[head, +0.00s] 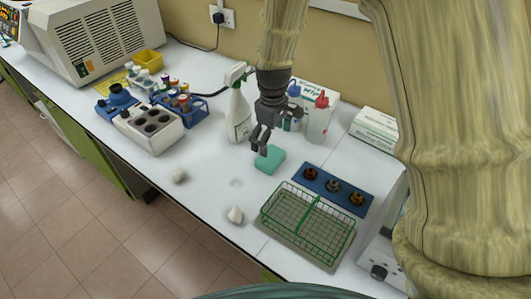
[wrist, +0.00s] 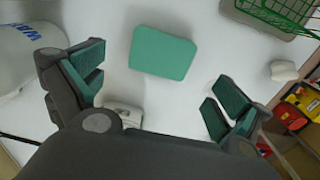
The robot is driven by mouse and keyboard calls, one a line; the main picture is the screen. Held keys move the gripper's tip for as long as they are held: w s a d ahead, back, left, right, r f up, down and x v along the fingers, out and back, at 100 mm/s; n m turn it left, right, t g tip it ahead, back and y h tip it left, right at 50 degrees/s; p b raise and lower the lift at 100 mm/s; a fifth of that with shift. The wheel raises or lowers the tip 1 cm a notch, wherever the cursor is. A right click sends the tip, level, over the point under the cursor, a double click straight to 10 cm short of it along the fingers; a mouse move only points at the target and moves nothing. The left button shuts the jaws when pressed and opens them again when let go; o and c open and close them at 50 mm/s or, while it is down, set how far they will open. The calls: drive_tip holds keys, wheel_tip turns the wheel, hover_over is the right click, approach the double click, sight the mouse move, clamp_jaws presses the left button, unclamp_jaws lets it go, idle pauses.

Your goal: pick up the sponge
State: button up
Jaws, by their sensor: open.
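The sponge (head: 270,159) is a green, rounded rectangular block lying flat on the white bench. In the wrist view the sponge (wrist: 163,53) shows in full, lying ahead of the fingertips and between their lines. My gripper (head: 261,140) is just above and to the left of the sponge in the head view. In the wrist view my gripper (wrist: 157,90) has its two fingers spread wide with nothing between them. The fingers look apart from the sponge; the exact height gap cannot be told.
A white spray bottle (head: 238,115) stands close left of my gripper. Wash bottles (head: 318,118) and boxes stand behind. A green wire basket (head: 307,217) and a blue tray with three small dishes (head: 334,189) lie right. Crumpled white pieces (head: 235,215) lie in front.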

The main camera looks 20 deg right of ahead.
sight(271, 156)
drive_tip(key=shift+s+d+f, duration=0.1)
drive_tip(key=shift+s+f, duration=0.1)
drive_tip(key=shift+s, duration=0.25)
drive_tip(key=shift+s+d+f, duration=0.1)
drive_tip(key=shift+s+f, duration=0.1)
drive_tip(key=shift+s, duration=0.25)
drive_tip(key=shift+w+d+f, duration=0.1)
drive_tip(key=shift+f, duration=0.25)
drive_tip(key=shift+w+f, duration=0.9)
drive_tip(key=shift+a+f+p, duration=0.2)
drive_tip(key=shift+p, duration=0.2)
drive_tip(key=shift+s+a+f+p, duration=0.1)
drive_tip(key=shift+s+f+p, duration=0.25)
drive_tip(key=shift+s+p, duration=0.1)
drive_tip(key=f, duration=0.3)
drive_tip(key=shift+w+a+p, duration=0.1)
drive_tip(key=shift+w+p, duration=0.3)
drive_tip(key=shift+f, duration=0.2)
drive_tip(key=shift+s, duration=0.2)
